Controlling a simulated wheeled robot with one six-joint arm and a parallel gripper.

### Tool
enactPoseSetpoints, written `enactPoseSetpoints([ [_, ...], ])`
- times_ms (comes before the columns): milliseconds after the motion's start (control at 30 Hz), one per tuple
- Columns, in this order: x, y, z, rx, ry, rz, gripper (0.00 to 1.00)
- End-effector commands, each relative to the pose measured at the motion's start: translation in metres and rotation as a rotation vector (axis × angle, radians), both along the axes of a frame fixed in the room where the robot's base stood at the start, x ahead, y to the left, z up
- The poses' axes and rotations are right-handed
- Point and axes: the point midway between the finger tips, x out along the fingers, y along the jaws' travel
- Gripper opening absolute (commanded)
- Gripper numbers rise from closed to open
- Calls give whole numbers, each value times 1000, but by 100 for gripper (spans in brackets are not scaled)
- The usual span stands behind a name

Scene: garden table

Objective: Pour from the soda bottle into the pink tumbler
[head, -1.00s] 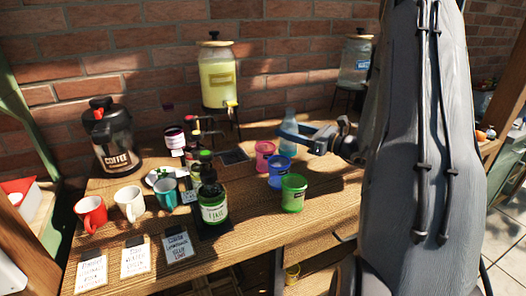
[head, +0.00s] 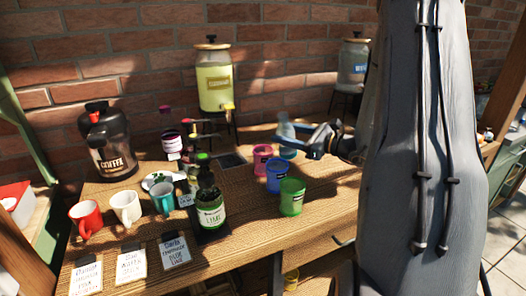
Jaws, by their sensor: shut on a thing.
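The pink tumbler (head: 262,158) stands upright on the wooden table in the head view, left of my gripper. My gripper (head: 296,137) comes in from the right and is shut on the pale blue, see-through soda bottle (head: 286,130). The bottle is to the right of the pink tumbler and slightly higher in the picture. The gripper hides part of the bottle, and its exact tilt and any liquid in it are hard to tell.
A teal tumbler (head: 288,153) is just below the bottle. A blue tumbler (head: 273,181) and a green tumbler (head: 291,197) stand nearer. A lime bottle (head: 209,208), mugs (head: 125,207) and a lemonade dispenser (head: 214,82) are to the left. Bare table lies right of the tumblers.

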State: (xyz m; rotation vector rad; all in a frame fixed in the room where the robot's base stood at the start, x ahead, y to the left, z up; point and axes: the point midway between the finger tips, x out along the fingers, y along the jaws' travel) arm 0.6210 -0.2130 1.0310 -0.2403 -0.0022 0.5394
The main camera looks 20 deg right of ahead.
Motion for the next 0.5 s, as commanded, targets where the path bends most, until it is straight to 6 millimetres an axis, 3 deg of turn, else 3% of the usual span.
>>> enactPoseSetpoints([
  [400,-3,10,-1,-260,-77,1,7],
  [500,-5,13,17,-324,-97,0,7],
])
